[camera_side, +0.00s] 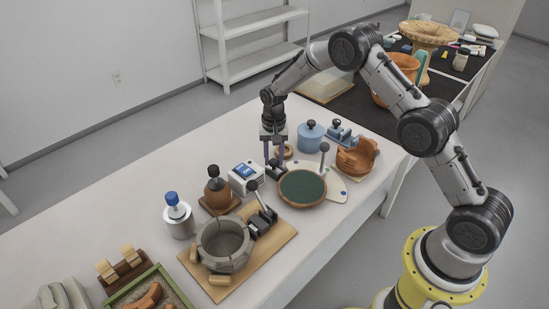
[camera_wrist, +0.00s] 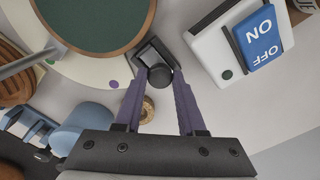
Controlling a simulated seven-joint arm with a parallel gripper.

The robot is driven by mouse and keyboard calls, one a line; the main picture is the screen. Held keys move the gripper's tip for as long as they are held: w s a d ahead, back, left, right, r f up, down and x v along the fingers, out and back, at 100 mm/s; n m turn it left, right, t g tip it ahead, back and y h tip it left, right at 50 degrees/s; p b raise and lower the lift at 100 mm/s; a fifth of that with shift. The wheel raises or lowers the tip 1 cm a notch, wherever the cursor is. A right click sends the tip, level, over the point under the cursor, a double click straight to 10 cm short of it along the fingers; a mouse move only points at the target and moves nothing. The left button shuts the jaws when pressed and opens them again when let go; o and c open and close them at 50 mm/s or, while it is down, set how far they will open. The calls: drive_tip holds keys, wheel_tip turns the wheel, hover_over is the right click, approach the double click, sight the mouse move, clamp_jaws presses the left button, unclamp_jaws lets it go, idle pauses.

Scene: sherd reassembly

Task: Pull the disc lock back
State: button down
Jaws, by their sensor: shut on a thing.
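The disc (camera_side: 302,187) is round with a dark green top and an orange-brown rim, on a pale base plate (camera_side: 337,190). It also fills the upper left of the wrist view (camera_wrist: 95,15). The disc lock (camera_wrist: 150,52) is a small dark grey block with a round black knob at the disc's rim; in the side view it is small and partly hidden by the fingers. My gripper (camera_wrist: 160,80) points down with its purple fingers on either side of the black knob, shut on it. It also shows in the side view (camera_side: 274,158).
A white box with a blue ON/OFF switch (camera_wrist: 260,38) stands close to the right of my fingers in the wrist view. A blue lidded pot (camera_side: 311,137), an orange bowl (camera_side: 357,157), and a brown jar (camera_side: 217,192) stand nearby. A grey ring-shaped vessel (camera_side: 222,246) sits on a wooden board.

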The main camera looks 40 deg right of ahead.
drive_tip(key=shift+w, duration=0.75)
drive_tip(key=c, duration=0.5)
unclamp_jaws()
wheel_tip(320, 180, up, 14)
